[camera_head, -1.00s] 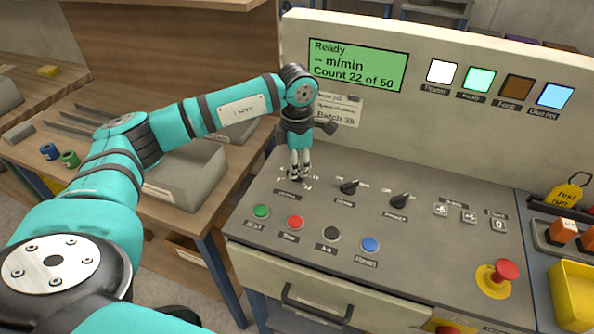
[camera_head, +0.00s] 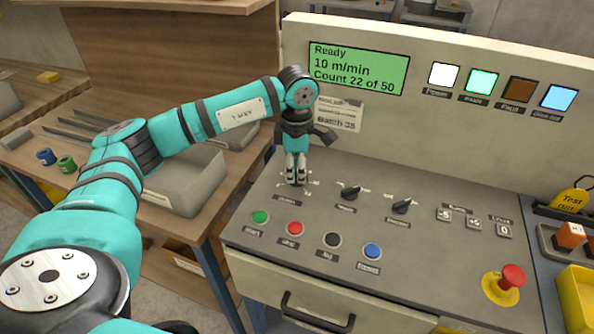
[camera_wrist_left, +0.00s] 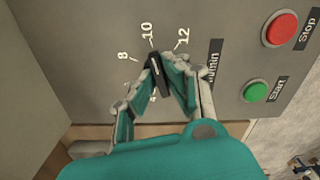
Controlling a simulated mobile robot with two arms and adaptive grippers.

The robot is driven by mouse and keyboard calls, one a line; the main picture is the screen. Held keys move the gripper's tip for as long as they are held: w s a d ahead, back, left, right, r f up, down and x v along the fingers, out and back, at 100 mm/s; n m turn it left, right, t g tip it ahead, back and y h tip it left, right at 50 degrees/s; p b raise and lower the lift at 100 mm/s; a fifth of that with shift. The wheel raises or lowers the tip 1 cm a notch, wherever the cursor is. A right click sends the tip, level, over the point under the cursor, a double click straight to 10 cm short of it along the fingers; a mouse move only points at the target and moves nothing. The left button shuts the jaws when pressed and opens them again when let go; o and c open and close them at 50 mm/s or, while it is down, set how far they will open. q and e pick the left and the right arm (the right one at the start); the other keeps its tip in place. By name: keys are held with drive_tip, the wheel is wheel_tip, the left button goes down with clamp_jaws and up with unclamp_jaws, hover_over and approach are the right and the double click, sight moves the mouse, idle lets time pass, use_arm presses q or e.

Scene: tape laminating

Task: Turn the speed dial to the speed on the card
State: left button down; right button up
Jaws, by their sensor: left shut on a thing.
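My left gripper (camera_head: 296,180) points down at the speed dial at the left end of the sloped panel. In the left wrist view my left gripper (camera_wrist_left: 155,75) is shut on the black speed dial (camera_wrist_left: 154,66), with a finger on each side. The dial's white line points near the 10 mark, between 8 and 12. The green display (camera_head: 358,68) reads Ready, 10 m/min, Count 22 of 50. The card (camera_head: 339,114) on the upright panel is partly hidden by my gripper; its lower line reads Batch 28 or similar, and its speed line is too small to read. My right gripper is out of view.
Two more black knobs (camera_head: 351,193) sit right of the dial. Below are green, red (camera_head: 295,228), black and blue buttons. A red emergency button (camera_head: 513,276) is at the lower right. A grey bin (camera_head: 185,185) stands on the wooden bench at left.

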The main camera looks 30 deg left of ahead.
use_arm(q)
drive_tip(key=shift+r, duration=0.1)
drive_tip(key=c, duration=1.4)
unclamp_jaws()
wheel_tip(320, 180, up, 12)
drive_tip(key=shift+f, duration=0.1)
